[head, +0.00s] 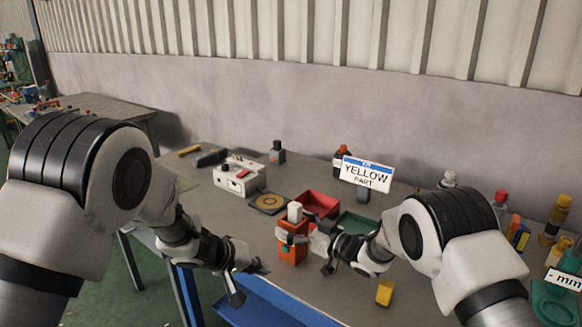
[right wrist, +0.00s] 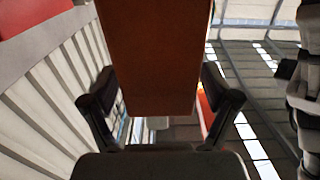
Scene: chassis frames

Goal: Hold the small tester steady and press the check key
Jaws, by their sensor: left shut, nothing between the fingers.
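The small tester appears to be the upright orange block (head: 291,252) with a white top piece (head: 294,212), near the table's front edge in the head view. My right gripper (head: 300,239) is shut on it from the right. In the right wrist view the block (right wrist: 152,55) fills the gap between the two fingers (right wrist: 160,100). My left gripper (head: 247,283) is shut and empty, left of the block, lower in the picture and apart from it. I cannot make out a check key on the block.
Red (head: 318,204) and green (head: 357,224) trays, a "YELLOW PART" sign (head: 367,173) and a yellow block (head: 385,293) are to the right.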

